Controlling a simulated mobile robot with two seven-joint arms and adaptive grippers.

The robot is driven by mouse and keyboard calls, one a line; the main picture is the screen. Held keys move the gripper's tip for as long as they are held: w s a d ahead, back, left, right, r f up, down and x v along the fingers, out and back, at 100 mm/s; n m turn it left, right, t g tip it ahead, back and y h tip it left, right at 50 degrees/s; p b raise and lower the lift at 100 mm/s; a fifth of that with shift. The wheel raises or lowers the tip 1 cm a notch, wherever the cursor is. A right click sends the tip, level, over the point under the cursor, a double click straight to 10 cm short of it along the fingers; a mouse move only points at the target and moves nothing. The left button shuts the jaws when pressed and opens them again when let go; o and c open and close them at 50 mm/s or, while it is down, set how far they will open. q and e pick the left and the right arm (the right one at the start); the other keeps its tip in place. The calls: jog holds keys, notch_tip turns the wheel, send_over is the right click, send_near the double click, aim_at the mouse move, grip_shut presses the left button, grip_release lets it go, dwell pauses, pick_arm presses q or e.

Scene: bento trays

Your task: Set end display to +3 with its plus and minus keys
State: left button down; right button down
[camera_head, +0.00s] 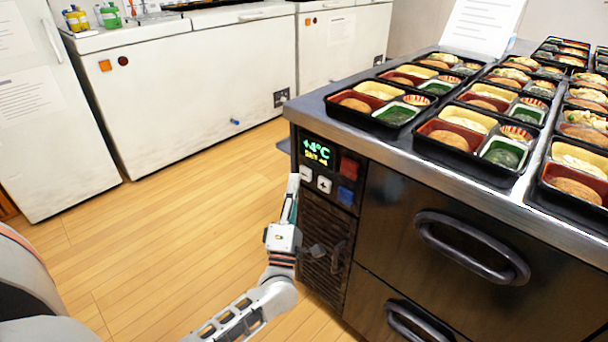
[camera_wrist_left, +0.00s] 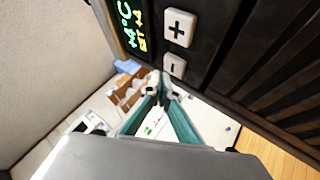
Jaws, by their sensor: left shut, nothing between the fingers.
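The end display (camera_head: 317,151) is on the end panel of the steel counter and shows +4°C in green, with a smaller yellow line below that is hard to read. It also shows, turned sideways, in the left wrist view (camera_wrist_left: 130,27). The white minus key (camera_head: 306,174) and plus key (camera_head: 324,184) sit under it; the wrist view shows the plus key (camera_wrist_left: 179,27) and minus key (camera_wrist_left: 174,66). My left gripper (camera_head: 294,178) is shut and empty, its tips (camera_wrist_left: 161,84) just beside the minus key. I cannot tell whether they touch it. My right gripper is not in view.
A red button (camera_head: 348,166) and a blue button (camera_head: 345,196) are right of the display and keys. A vent grille (camera_head: 322,245) lies below, and a drawer handle (camera_head: 472,248) sticks out at right. Several bento trays fill the countertop. Floor at left is clear.

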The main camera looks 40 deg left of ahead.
pick_arm(q)
jog(key=shift+w, duration=0.15)
dwell(0.4)
jog(key=shift+w, duration=0.3)
jog(key=shift+w+d, duration=0.1)
jog(key=shift+w, duration=0.35)
dwell(0.7)
jog(key=shift+s, duration=0.9)
